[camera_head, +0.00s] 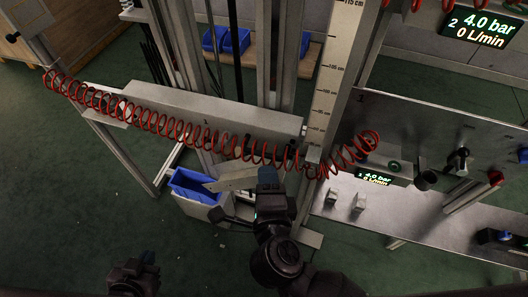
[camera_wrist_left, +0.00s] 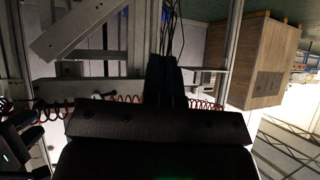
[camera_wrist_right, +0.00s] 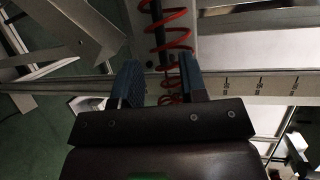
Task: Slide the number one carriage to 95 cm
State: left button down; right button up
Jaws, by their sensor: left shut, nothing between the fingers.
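The number one carriage (camera_head: 230,118) is a long pale grey metal box marked 1, lying across the uprights left of the white centimetre scale (camera_head: 335,60). Its right end is near the scale's lower visible marks; the exact reading is too small to tell. The scale also shows in the right wrist view (camera_wrist_right: 262,86). My right gripper (camera_head: 267,178) is open just below the carriage's right end; in its wrist view a red coil hangs beyond the parted fingers (camera_wrist_right: 160,85). My left gripper (camera_head: 135,275) is low at the left, away from the carriage, shut and empty (camera_wrist_left: 163,75).
A red coiled hose (camera_head: 180,128) runs along the carriage's front and past the scale. A blue bin (camera_head: 195,184) sits below. A grey panel (camera_head: 430,130) with knobs and displays stands at the right. Blue bins (camera_head: 232,41) stand behind. Green floor at the left is clear.

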aim_at(264, 156)
jog(key=b+x, duration=0.1)
jog(key=x, duration=0.7)
jog(key=shift+w, duration=0.1)
grip_shut()
